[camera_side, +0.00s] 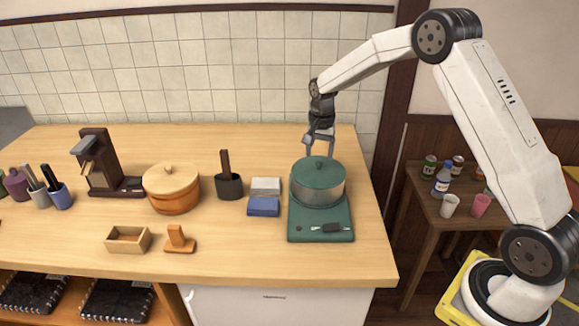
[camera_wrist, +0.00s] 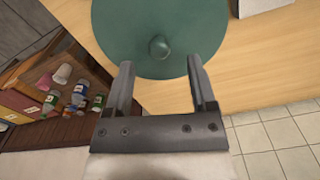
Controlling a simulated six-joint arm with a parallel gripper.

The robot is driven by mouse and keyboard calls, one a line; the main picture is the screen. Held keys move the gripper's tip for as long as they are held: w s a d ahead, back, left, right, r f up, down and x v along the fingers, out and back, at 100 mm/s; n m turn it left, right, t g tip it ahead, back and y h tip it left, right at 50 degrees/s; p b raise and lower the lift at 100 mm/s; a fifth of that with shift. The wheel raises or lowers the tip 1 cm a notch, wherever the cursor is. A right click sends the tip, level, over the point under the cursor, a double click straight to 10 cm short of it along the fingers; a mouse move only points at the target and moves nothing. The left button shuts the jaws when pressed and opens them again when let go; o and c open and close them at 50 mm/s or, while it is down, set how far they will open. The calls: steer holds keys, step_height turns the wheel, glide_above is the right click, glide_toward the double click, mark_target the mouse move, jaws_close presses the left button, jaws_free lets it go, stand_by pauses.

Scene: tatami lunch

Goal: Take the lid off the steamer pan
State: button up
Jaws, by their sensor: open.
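The steamer pan (camera_side: 318,199) has a grey body and stands on a green stove (camera_side: 320,229) near the counter's right end. Its dark green lid (camera_side: 318,173) sits on top, with a small round knob (camera_side: 318,164). In the wrist view the lid (camera_wrist: 130,30) fills the top middle, with its knob (camera_wrist: 158,47) just beyond and between the finger ends. My gripper (camera_side: 319,143) is above the back of the lid, open and empty. In the wrist view my gripper (camera_wrist: 160,80) shows two spread fingers, apart from the knob. The pan's body is hidden there.
White and blue boxes (camera_side: 264,206) lie left of the stove, with a dark pot (camera_side: 229,186) and a wooden lidded pot (camera_side: 172,190) further left. A small wooden box (camera_side: 128,239) is at front left. Counter space is clear between the front items and stove.

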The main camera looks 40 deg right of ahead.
mark_target(319, 161)
steer(key=shift+f, duration=1.6)
jaws_close()
